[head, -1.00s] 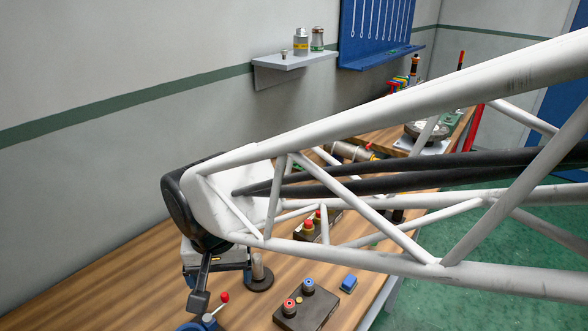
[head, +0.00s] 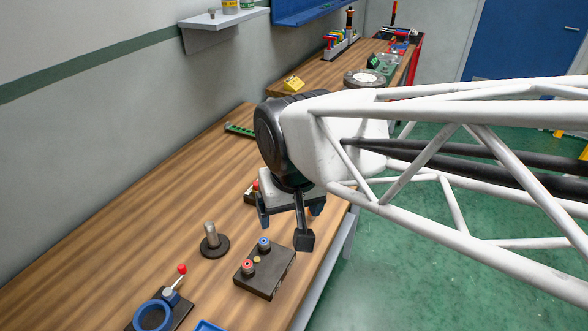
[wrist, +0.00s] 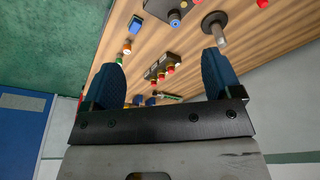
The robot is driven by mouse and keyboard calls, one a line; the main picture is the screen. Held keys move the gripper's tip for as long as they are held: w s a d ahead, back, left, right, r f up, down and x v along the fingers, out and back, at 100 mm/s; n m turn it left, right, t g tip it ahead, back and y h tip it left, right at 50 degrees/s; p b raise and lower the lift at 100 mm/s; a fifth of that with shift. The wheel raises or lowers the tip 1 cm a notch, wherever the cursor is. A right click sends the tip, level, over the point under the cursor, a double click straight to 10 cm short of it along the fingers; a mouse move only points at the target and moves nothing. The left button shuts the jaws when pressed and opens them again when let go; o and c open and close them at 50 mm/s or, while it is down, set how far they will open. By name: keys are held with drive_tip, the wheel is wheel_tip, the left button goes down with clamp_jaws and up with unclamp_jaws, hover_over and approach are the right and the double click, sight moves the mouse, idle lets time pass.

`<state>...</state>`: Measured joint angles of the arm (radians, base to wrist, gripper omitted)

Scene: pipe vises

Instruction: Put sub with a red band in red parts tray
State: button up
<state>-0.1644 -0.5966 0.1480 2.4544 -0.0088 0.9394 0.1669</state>
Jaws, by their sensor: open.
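My gripper (head: 291,214) hangs over the bench near its right edge, with blue fingers pointing down. In the wrist view the fingers (wrist: 164,78) are wide apart with nothing between them at close range. Beyond them a dark block (wrist: 160,68) bears several red- and orange-topped pieces; part of it also shows behind my gripper in the head view (head: 250,196). I cannot tell which piece is the sub with a red band. A nearer dark block (head: 265,275) bears one red-ringed and one blue-ringed piece. I cannot make out a red parts tray for certain.
A grey post on a black disc (head: 211,243) stands left of the nearer block. A blue-ringed device with a red-knobbed lever (head: 160,308) is at the front. A green rack (head: 240,130) lies farther back. The bench's left middle is clear.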

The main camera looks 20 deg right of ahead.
drive_tip(key=s+d, duration=0.3)
drive_tip(key=d, duration=0.2)
drive_tip(key=shift+d, duration=0.35)
drive_tip(key=shift+r, duration=0.1)
idle(1.1)
